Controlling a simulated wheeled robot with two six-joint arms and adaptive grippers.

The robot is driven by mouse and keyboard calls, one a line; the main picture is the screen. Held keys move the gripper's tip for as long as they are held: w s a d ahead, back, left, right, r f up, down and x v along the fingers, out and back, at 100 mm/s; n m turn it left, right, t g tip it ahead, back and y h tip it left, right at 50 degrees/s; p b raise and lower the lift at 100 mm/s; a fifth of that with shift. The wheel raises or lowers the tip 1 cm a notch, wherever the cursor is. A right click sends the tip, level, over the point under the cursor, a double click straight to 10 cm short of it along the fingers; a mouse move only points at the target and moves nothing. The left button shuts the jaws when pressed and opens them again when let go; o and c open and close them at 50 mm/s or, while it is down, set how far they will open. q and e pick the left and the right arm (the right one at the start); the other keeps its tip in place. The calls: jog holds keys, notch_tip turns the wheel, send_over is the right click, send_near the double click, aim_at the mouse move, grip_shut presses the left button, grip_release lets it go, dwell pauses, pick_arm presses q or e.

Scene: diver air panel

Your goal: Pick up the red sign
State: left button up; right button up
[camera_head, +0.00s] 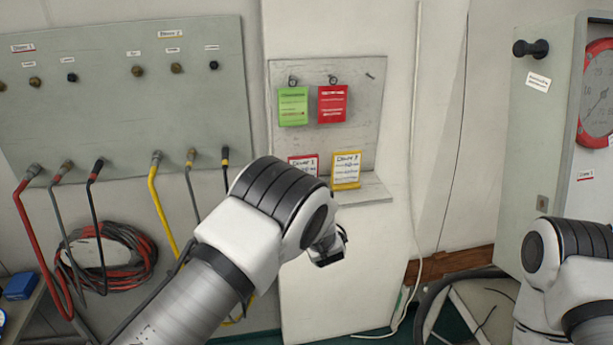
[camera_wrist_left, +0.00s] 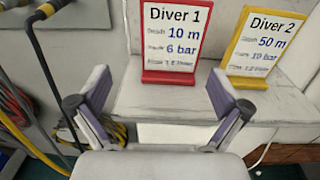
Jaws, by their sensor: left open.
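The red-framed "Diver 1" sign (camera_head: 303,161) stands on a small grey shelf (camera_head: 366,190), its lower part hidden behind my left arm in the head view. In the left wrist view the red sign (camera_wrist_left: 171,42) stands upright on its red base. A yellow-framed "Diver 2" sign (camera_head: 346,170) stands to its right and also shows in the left wrist view (camera_wrist_left: 262,46). My left gripper (camera_wrist_left: 160,88) is open and empty, its two fingers spread in front of and below the red sign, apart from it. My right arm shows at the lower right, its gripper out of view.
A green tag (camera_head: 293,107) and a red tag (camera_head: 332,104) hang on hooks above the shelf. Hoses (camera_head: 157,200) and a coiled bundle (camera_head: 110,258) hang at the left. A grey gauge cabinet (camera_head: 545,130) stands at the right. The shelf right of the yellow sign is clear.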

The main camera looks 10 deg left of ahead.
aim_at(309, 163)
pick_arm(q)
jog(key=w, duration=0.2)
jog(key=w+d, duration=0.1)
jog(key=shift+w+m+t, duration=0.3)
jog(key=shift+w, duration=0.1)
jog(key=w+a+r+p, duration=0.2)
jog(key=shift+p, duration=0.3)
jog(key=shift+w+a+f, duration=0.2)
jog(key=shift+w+a, duration=0.05)
jog(key=shift+w, duration=0.3)
jog(key=shift+w+a+f, duration=0.15)
jog(key=shift+w+a, duration=0.1)
jog(key=shift+w, duration=0.3)
jog(key=shift+w+d+f, duration=0.1)
jog(key=shift+w+f, duration=0.2)
jog(key=shift+w, duration=0.05)
jog(key=shift+s+r, duration=0.2)
jog(key=shift+s, duration=0.1)
jog(key=c, duration=0.9)
jog(key=shift+w, duration=0.1)
jog(key=shift+c, duration=0.2)
pick_arm(e)
jog(key=r, duration=0.2)
jog(key=shift+w+d+r, duration=0.15)
jog(key=shift+w+r, duration=0.15)
jog(key=shift+w, duration=0.05)
